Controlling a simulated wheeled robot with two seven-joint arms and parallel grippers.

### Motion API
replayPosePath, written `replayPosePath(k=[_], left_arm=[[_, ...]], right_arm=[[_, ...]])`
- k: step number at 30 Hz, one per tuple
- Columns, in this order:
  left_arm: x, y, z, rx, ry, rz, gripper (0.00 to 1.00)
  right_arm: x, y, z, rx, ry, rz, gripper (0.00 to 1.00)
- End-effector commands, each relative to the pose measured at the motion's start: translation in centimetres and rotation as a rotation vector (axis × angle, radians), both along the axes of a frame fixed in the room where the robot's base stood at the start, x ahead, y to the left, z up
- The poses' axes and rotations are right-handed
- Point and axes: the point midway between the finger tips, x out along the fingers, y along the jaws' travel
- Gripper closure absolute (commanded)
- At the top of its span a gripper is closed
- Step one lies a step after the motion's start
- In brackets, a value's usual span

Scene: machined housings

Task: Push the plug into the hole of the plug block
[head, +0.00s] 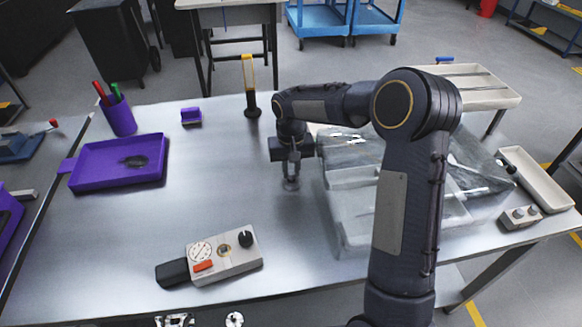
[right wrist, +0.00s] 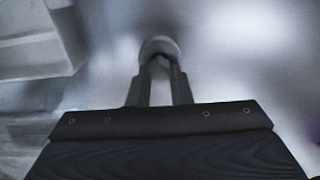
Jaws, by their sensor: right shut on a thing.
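My right gripper (head: 291,177) points down above the bare table, left of the large pale grey housings. It is shut on a small, pale, round-ended piece, which looks like the plug (head: 291,185). In the right wrist view the piece (right wrist: 158,46) shows between the tips of the two fingers (right wrist: 158,75). I cannot tell whether the piece touches the table. No plug block shows clearly. A small grey block (head: 521,217) with two round tops stands at the far right; I cannot tell whether it is the plug block. My left gripper is not in view.
Pale grey housings (head: 350,205) fill the table's right half, partly behind my right arm. A meter box (head: 225,262) with dial and black knob lies at the front. A purple tray (head: 85,180), pen cup (head: 119,118) and yellow-black lamp (head: 251,100) stand left and back. The middle-left is clear.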

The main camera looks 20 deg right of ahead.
Motion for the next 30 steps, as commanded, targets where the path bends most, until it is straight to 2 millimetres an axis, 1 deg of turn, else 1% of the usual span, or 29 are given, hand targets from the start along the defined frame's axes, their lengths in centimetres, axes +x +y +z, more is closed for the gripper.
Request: replayPosePath(k=[16, 28, 29, 30], left_arm=[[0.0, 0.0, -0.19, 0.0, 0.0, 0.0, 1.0], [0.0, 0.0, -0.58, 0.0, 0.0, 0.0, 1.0], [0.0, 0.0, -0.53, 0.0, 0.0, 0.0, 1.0], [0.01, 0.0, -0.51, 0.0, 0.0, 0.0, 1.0]], right_arm=[[0.0, 0.01, -0.28, 0.0, 0.0, 0.0, 1.0], [0.0, 0.03, -0.89, 0.0, 0.0, 0.001, 1.0], [0.01, 0.03, -0.84, 0.0, 0.0, 0.001, 0.79], [0.01, 0.02, -0.81, 0.0, 0.0, 0.001, 0.74]])
